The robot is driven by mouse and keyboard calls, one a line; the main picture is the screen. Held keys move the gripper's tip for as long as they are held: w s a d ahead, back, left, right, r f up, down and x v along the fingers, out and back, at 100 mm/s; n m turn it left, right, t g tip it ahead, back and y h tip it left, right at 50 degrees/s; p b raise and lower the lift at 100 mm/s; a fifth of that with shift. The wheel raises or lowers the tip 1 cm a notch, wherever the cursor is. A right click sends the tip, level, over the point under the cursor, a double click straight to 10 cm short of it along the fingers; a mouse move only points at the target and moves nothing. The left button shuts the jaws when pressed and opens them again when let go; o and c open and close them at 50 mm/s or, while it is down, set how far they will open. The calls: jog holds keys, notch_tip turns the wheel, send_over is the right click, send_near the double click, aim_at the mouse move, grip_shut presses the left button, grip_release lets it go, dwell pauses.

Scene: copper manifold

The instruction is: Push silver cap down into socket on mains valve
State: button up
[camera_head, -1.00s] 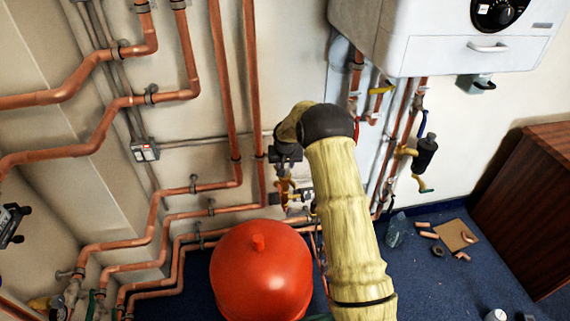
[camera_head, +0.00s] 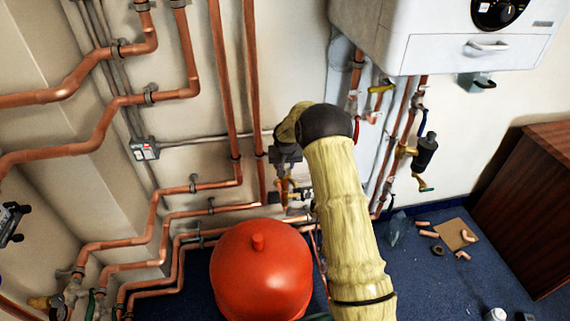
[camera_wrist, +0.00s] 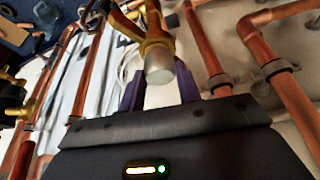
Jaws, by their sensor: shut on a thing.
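The silver cap (camera_wrist: 158,70) is a short pale metal cylinder near the middle of the wrist view. It is between the two dark bluish fingers of my gripper (camera_wrist: 160,88), which is shut on it. The brass mains valve (camera_wrist: 151,35) lies directly beyond the cap, and the two meet or overlap in this view. I cannot tell how deep the cap sits in the socket. In the head view my gripper (camera_head: 284,158) is low by the wall, partly behind my arm. Some brass of the valve (camera_head: 284,188) shows just below it, and the cap is hidden there.
Copper pipes (camera_wrist: 205,50) run close on both sides of my gripper. A red round tank (camera_head: 260,275) stands just below and left of my arm. The white boiler (camera_head: 440,45) hangs above right. Loose fittings and a tan board (camera_head: 456,234) lie on the blue floor.

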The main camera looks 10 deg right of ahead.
jog(key=shift+f, duration=0.4)
dwell(0.3)
jog(key=o, duration=1.1)
jog(key=v, duration=1.7)
jog(key=shift+s+r+p, duration=0.15)
jog(key=shift+p, duration=0.15)
